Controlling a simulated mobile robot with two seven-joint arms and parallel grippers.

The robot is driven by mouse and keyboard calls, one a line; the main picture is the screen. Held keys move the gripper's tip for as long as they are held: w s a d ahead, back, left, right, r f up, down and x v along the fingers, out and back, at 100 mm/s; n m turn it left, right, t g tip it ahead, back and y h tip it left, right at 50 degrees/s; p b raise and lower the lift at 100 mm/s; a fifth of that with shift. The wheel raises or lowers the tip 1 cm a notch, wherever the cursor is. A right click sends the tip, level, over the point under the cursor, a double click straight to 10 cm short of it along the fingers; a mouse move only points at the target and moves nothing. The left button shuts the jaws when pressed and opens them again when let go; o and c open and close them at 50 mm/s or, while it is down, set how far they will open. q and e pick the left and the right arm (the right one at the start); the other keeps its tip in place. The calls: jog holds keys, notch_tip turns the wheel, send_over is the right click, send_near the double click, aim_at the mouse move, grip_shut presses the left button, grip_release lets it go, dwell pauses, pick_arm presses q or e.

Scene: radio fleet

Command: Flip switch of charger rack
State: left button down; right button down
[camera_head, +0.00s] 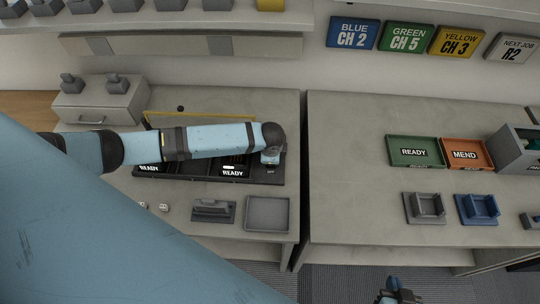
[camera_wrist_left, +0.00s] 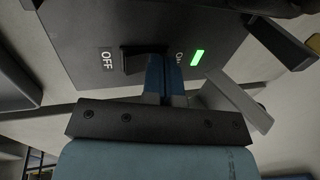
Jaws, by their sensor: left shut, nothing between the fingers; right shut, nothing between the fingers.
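The charger rack (camera_head: 258,179) is a long dark unit on the left bench, partly hidden under my left arm. Its front shows READY labels, and a small OFF label is at its right end. In the left wrist view the black switch (camera_wrist_left: 135,60) sits between the OFF and ON labels, and a green light (camera_wrist_left: 197,57) glows beside ON. My left gripper (camera_head: 271,158) is at the rack's right end. Its shut blue fingertips (camera_wrist_left: 165,75) are against or very close to the switch's ON side; contact is unclear. My right gripper (camera_head: 397,293) is shut and empty at the bottom edge, away from the rack.
A grey tray (camera_head: 268,228) and a dark grey holder (camera_head: 213,206) lie in front of the rack. A grey box (camera_head: 92,112) stands behind left. The right bench holds a green READY tray (camera_head: 397,160), an orange MEND tray (camera_head: 481,163) and small holders. A gap separates the benches.

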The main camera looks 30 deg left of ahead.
pick_arm(q)
jog(key=shift+s+r, duration=0.1)
jog(key=shift+p, duration=0.35)
jog(key=shift+s+d+r, duration=0.1)
jog(key=shift+s+d, duration=0.05)
jog(key=shift+s, duration=0.05)
jog(key=shift+s+d+r+p, duration=0.1)
jog(key=shift+s+d+p, duration=0.05)
jog(key=shift+s+p, duration=0.35)
jog(key=shift+w, duration=0.1)
